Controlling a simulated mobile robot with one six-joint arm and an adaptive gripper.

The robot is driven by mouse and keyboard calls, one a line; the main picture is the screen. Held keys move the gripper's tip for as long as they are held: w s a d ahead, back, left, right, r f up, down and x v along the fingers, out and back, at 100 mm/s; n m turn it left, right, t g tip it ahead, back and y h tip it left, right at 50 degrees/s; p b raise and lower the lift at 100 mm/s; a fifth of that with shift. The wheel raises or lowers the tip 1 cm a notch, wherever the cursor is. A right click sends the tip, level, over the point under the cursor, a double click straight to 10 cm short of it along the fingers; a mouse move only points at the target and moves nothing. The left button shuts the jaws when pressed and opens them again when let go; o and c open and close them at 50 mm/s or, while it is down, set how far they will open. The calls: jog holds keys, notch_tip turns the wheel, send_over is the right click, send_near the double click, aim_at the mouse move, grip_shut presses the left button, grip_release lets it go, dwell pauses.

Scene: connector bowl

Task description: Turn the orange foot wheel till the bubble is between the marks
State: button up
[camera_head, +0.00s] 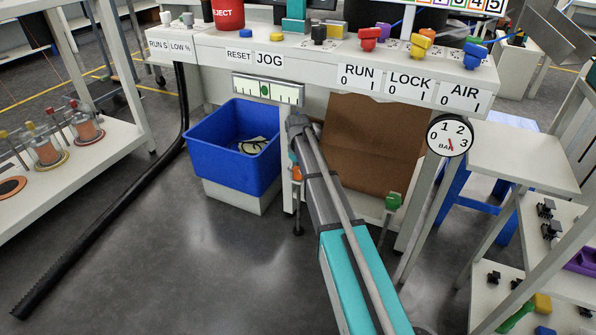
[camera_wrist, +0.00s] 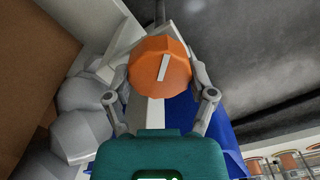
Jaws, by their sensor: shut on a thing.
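The orange foot wheel (camera_wrist: 160,68) fills the upper middle of the wrist view, with a pale bar mark on its face. My gripper (camera_wrist: 160,82) is shut on it, one finger at each side. In the head view the orange foot wheel (camera_head: 297,173) shows small beside my arm, low on the bench leg, and the fingers are mostly hidden. The level vial (camera_head: 284,93) is on the bench front above the blue bin. Its green bubble (camera_head: 265,90) appears near the middle, but the marks are too small to tell if it is between them.
A blue bin (camera_head: 213,153) stands left of the wheel. A brown panel (camera_head: 372,145) is behind my arm. A green foot wheel (camera_head: 393,201) is on another leg to the right. A round gauge (camera_head: 449,136) hangs at the bench's right end. Open floor lies in front.

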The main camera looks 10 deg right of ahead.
jog(key=shift+a, duration=0.15)
jog(key=o, duration=1)
jog(key=shift+o, duration=0.3)
jog(key=shift+m, duration=0.3)
